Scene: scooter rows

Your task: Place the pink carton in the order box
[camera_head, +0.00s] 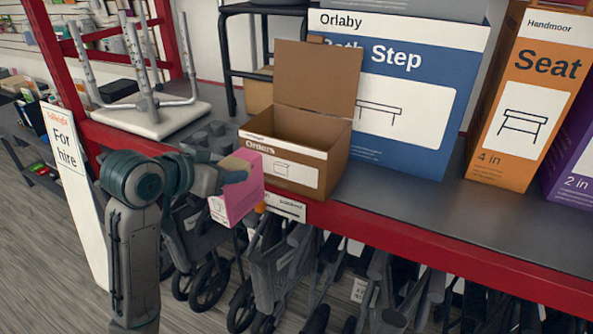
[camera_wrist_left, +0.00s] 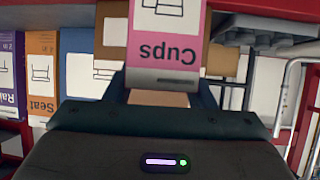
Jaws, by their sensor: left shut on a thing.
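The pink carton (camera_head: 242,188), with a white panel, is held by my left gripper (camera_head: 234,177) in front of the shelf's red front edge. In the left wrist view the carton (camera_wrist_left: 165,79) shows the word "Cups" upside down, between the fingers of my left gripper (camera_wrist_left: 158,97). The brown order box (camera_head: 298,153), marked "Orders", stands on the shelf just right of and behind the carton, with its flap raised at the back. The carton is outside the box. The box's floor is hidden. My right gripper is not in view.
The grey shelf (camera_head: 420,205) has a red front edge (camera_head: 420,238). A blue "Bath Step" box (camera_head: 400,95) and an orange "Seat" box (camera_head: 530,90) stand right of the order box. A white stool (camera_head: 150,117) lies upturned at left. Folded wheeled frames (camera_head: 280,270) stand below.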

